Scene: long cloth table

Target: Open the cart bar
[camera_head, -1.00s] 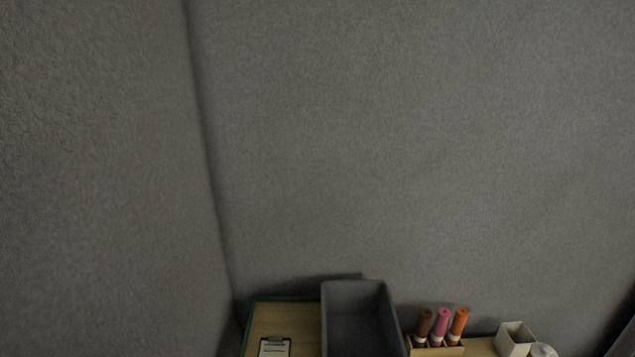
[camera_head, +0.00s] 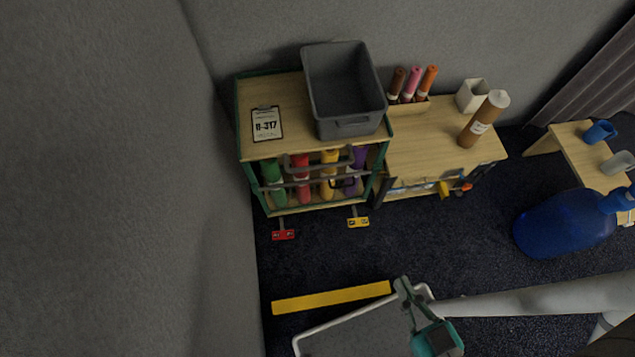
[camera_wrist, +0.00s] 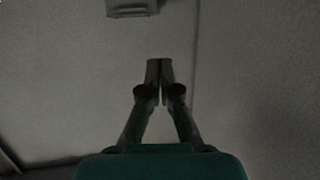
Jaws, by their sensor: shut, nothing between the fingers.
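The cart (camera_head: 247,118) with a wooden top and green frame stands against the wall, left of centre in the head view. Grey bars (camera_head: 305,183) run across its front, before green, red, yellow and purple bottles. A red pedal (camera_head: 283,235) and a yellow pedal (camera_head: 358,222) stick out at its foot. My gripper (camera_head: 401,285) is in front of the cart and apart from it, at the lower middle. In the wrist view my gripper (camera_wrist: 159,68) is shut and empty, its fingertips together before a plain grey surface; the cart does not show there.
A grey bin (camera_head: 345,85) and a clipboard (camera_head: 266,124) lie on the cart. A wooden table (camera_head: 425,145) with bottles stands right beside it. A blue water jug (camera_head: 565,225) lies by a bench (camera_head: 575,150). A yellow strip (camera_head: 330,298) marks the dark floor.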

